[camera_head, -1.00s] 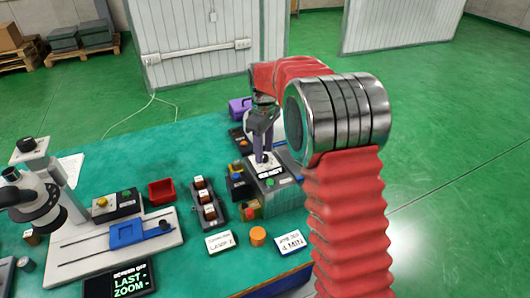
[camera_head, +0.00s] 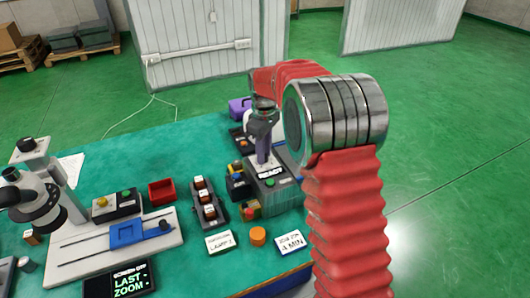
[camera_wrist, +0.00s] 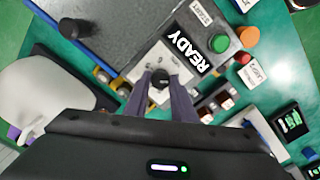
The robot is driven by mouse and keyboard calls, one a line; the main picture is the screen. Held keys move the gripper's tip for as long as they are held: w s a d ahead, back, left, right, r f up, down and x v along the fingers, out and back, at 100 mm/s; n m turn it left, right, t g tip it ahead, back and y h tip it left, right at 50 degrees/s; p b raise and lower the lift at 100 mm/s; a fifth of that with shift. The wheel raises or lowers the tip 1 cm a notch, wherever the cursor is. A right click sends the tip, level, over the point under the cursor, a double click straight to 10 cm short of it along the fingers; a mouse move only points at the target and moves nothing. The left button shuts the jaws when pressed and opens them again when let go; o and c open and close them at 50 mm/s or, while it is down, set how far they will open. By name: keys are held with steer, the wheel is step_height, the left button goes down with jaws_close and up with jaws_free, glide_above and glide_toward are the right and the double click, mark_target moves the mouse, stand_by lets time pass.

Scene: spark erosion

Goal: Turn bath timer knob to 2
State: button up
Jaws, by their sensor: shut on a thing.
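The bath timer knob (camera_wrist: 160,79) is a small dark round knob on a pale dial plate (camera_wrist: 143,69) on top of a grey box (camera_head: 284,198). In the wrist view my gripper (camera_wrist: 160,84) has its two fingers on either side of the knob, shut on it. The dial marks are small, and I cannot read which one the knob points to. A READY display (camera_wrist: 184,49) and a green button (camera_wrist: 219,43) are beside the dial. In the head view my gripper (camera_head: 262,160) points down onto the box, and its fingers hide the knob.
A card reading 4 MIN (camera_head: 290,242), an orange cylinder (camera_head: 258,236) and a LAMP card (camera_head: 220,242) lie in front of the box. A switch block (camera_head: 208,204) and a red bin (camera_head: 161,191) stand to its left. A purple object (camera_head: 239,107) is behind.

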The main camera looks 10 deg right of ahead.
steer(key=shift+d, duration=0.2)
steer(key=shift+c, duration=0.4)
steer(key=shift+a, duration=0.1)
steer(key=shift+m, duration=0.4)
steer(key=m, duration=0.8)
steer(key=shift+w, duration=0.1)
steer(key=m, duration=0.4)
steer(key=shift+r, duration=0.1)
steer(key=shift+m, duration=2.5)
